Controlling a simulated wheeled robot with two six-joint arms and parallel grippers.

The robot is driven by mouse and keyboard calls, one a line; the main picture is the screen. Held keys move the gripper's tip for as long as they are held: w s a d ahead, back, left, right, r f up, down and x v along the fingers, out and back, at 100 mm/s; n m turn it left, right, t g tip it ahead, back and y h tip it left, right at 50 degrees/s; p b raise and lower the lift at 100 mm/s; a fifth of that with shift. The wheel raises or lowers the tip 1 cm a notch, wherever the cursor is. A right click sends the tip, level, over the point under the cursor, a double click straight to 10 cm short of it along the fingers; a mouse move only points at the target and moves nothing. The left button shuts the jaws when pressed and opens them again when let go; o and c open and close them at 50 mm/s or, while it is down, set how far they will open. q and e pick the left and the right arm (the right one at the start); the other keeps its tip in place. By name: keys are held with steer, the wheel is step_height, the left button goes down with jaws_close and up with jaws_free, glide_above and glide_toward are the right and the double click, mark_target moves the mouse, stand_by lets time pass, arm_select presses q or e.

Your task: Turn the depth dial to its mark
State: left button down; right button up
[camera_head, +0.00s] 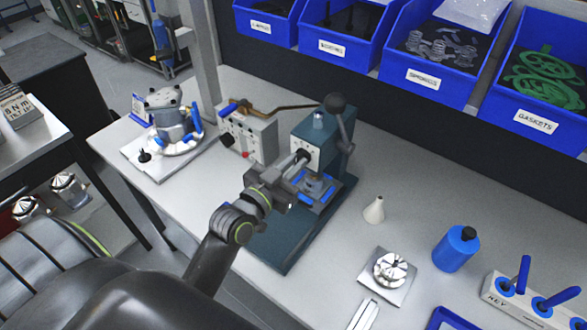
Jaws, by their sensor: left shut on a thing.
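The teal press (312,137) stands on the bench in the middle, with a lever and dark ball knob at its top right. My left gripper (296,165) reaches up to the front of the press head and is shut on the depth dial (303,156). The dial is small and mostly covered by the gripper, so its mark cannot be read. Below the head, a small part sits between blue clamps (318,187). My right gripper is out of view.
Left of the press stand a grey control box (250,136) and a housing on a fixture (172,122). On the right are a cream cone (374,210), a finned part on a plate (390,268), and a blue bottle (456,249). Blue bins (536,122) line the back.

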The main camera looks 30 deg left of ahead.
arm_select(q)
steer(key=shift+m+b, duration=0.6)
steer(key=shift+m, duration=0.4)
steer(key=c, duration=1.5)
jaws_free()
steer(key=shift+o, duration=0.2)
steer(key=s+a+b, duration=0.1)
steer(key=s+a, duration=0.1)
steer(key=s, duration=1.5)
steer(key=shift+s+a, duration=0.15)
steer(key=shift+a, duration=0.05)
